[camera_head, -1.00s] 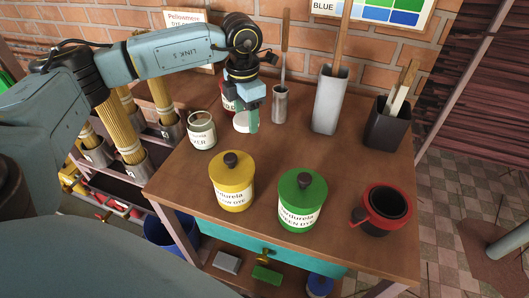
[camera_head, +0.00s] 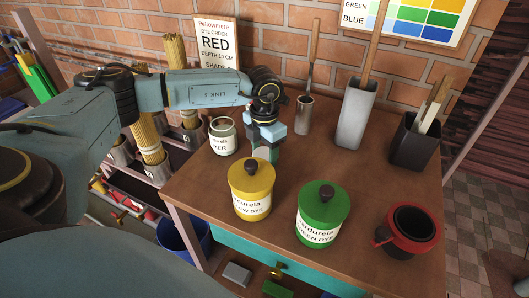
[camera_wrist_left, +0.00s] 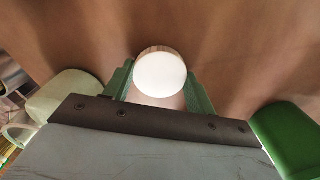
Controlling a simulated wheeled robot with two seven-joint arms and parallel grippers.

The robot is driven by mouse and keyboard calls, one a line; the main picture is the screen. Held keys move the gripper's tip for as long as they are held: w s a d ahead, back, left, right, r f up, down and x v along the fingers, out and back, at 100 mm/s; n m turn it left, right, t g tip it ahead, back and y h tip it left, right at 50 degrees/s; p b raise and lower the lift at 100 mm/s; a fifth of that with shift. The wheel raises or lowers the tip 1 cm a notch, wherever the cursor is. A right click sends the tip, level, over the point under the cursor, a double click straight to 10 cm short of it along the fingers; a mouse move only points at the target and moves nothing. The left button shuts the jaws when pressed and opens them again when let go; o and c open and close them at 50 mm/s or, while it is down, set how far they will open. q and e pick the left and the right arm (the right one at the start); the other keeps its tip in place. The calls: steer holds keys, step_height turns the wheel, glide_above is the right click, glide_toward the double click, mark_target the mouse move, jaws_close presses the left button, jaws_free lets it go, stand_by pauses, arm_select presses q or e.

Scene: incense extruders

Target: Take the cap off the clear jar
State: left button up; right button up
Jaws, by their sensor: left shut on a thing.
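The clear jar (camera_head: 223,139), with a pale label, stands upright at the table's back left. Its top looks open, with no cap on it. My left gripper (camera_head: 264,152) is right of the jar and just behind the yellow dye jar. In the left wrist view a round white cap (camera_wrist_left: 160,74) sits between the green fingers of that gripper (camera_wrist_left: 160,88), which is shut on it. My right gripper is not in view.
A yellow dye jar (camera_head: 250,195) and a green dye jar (camera_head: 322,218) stand near the front edge. A red-rimmed dark pot (camera_head: 408,232) is at the right. A metal cup (camera_head: 303,115), a tall grey holder (camera_head: 355,118) and a black holder (camera_head: 414,143) stand behind. The table's right middle is clear.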

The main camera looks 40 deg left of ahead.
mark_target(264, 154)
arm_select(q)
steer(key=shift+f, duration=0.1)
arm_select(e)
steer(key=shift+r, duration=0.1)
arm_select(q)
steer(key=o, duration=1.1)
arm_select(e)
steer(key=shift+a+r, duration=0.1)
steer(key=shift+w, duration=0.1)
arm_select(q)
steer(key=shift+r, duration=0.2)
step_height(264, 154, up, 12)
steer(key=p, duration=0.3)
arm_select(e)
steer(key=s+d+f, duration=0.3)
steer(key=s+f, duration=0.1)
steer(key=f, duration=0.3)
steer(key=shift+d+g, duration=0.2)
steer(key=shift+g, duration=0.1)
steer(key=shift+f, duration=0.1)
